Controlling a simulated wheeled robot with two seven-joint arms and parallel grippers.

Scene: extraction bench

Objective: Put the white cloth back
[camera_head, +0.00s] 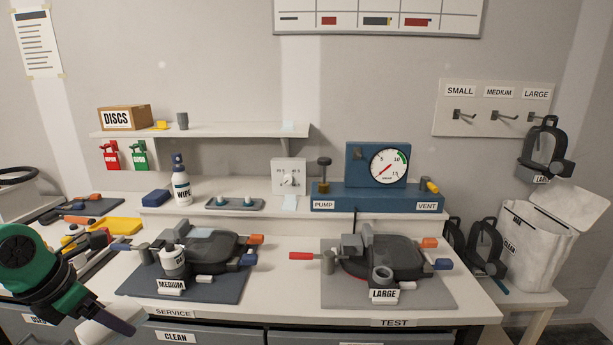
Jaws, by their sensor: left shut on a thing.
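My left gripper (118,322) is low at the left, in front of the bench's front edge. It is shut on the white cloth (92,333), which shows as a pale folded shape beside and below the finger. The bottom edge of the picture cuts the cloth off, and the finger hides part of it. My right gripper is not in view.
A medium mask on a dark mat (225,292) and a large mask on a grey mat (436,296) lie on the bench. A wipe bottle (181,188) stands behind. A white bag (530,245) stands right.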

